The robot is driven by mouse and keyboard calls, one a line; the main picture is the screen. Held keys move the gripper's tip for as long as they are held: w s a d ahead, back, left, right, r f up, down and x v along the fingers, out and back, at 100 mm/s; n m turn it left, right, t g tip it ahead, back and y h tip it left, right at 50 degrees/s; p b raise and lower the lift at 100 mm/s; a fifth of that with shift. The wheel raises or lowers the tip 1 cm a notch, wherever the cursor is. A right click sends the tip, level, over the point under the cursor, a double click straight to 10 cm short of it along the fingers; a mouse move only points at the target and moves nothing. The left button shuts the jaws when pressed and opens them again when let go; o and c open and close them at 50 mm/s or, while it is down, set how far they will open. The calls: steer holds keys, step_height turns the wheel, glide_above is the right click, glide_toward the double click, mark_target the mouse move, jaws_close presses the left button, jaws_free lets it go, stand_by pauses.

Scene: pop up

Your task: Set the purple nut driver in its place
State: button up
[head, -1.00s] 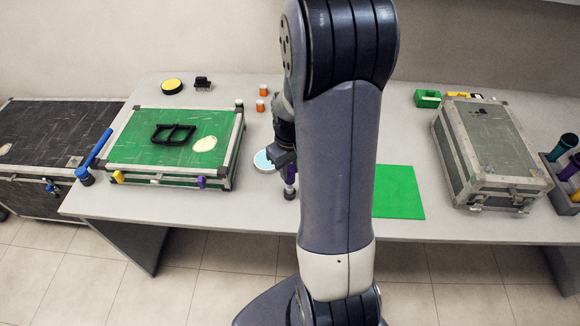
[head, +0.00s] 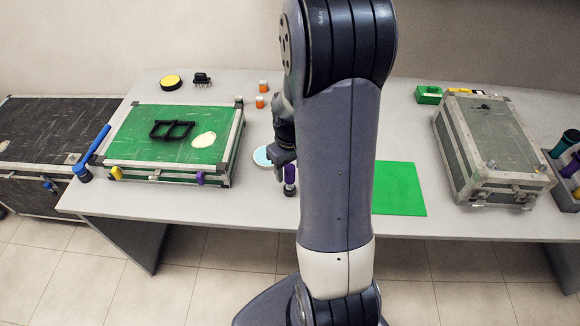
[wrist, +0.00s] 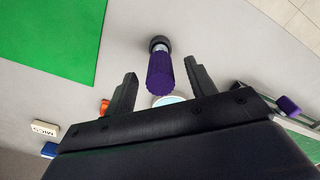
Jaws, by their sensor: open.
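The purple nut driver (head: 290,175) stands upright on the table, dark end down, just left of my arm in the head view. In the wrist view its purple handle (wrist: 161,74) points up toward my gripper. My gripper (wrist: 160,68) is open, with one finger on each side of the handle and gaps visible on both sides. In the head view my gripper (head: 283,157) is just above the nut driver, partly hidden by my arm. A grey rack (head: 556,196) at the right edge holds several tools with teal, purple and yellow handles; it is partly cut off.
A round light-blue disc (head: 262,157) lies just behind the nut driver. A green-topped case (head: 150,136) with a blue hammer (head: 92,152) beside it is to the left. A green mat (head: 398,190) and a grey case (head: 490,145) are to the right.

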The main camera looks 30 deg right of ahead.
step_height(320, 180, up, 11)
stand_by(0.7)
steer(key=shift+f, duration=0.15)
step_height(320, 180, down, 11)
steer(key=shift+r, duration=0.1)
steer(key=shift+r+p, duration=0.45)
steer(key=shift+r, duration=0.15)
steer(key=shift+f, duration=0.1)
